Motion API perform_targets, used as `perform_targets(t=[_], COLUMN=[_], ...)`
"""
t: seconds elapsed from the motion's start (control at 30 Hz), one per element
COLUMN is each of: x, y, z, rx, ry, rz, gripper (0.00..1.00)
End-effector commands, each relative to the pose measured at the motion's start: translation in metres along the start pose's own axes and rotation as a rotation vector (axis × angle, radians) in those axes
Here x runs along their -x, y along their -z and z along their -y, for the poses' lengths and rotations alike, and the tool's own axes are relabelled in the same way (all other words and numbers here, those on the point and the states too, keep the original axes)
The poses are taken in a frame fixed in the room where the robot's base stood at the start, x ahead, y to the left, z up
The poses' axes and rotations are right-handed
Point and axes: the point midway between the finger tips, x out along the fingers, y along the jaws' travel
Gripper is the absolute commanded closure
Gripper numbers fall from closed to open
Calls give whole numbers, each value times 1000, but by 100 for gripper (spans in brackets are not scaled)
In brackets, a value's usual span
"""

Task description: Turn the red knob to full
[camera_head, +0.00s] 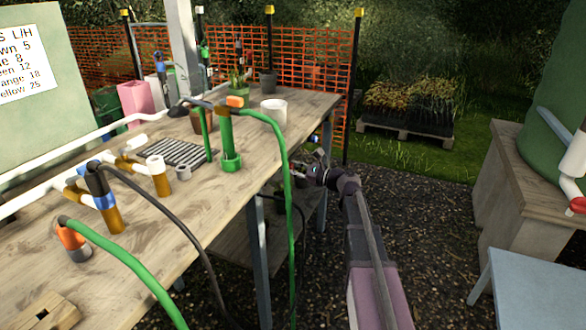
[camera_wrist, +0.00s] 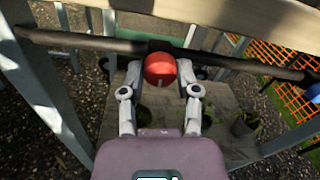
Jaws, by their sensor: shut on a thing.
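The red knob (camera_wrist: 160,68) shows in the wrist view, mounted on a dark horizontal pipe (camera_wrist: 90,43). A small pale mark shows on its lower part. My gripper (camera_wrist: 161,76) has one finger on each side of the knob and is shut on it. In the head view my gripper (camera_head: 308,172) reaches in at the right side of the wooden bench (camera_head: 235,200), just below its top. The setting that counts as full cannot be read.
Green hose (camera_head: 288,200) and dark hose (camera_head: 180,225) hang over the bench edge near my arm. A metal leg (camera_wrist: 45,90) stands left in the wrist view, with a lower shelf (camera_wrist: 155,105) and pots beneath. Gravel right of my arm is clear up to the blue-grey table (camera_head: 530,285).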

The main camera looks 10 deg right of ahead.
Motion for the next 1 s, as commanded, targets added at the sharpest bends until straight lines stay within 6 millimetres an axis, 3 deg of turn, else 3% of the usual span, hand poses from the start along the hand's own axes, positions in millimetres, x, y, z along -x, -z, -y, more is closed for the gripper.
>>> perform_targets(t=[0.3,0.7,0.73,0.83,1.0], x=[-2,-1,-1,-1,-1], y=[-1,0,0,0,0], z=[5,5,5,4,3], rx=[-109,-118,-118,-117,-115], ry=[8,8,8,8,5], rz=[-1,-2,-2,-3,-4], gripper=[100,100,55,25,24])
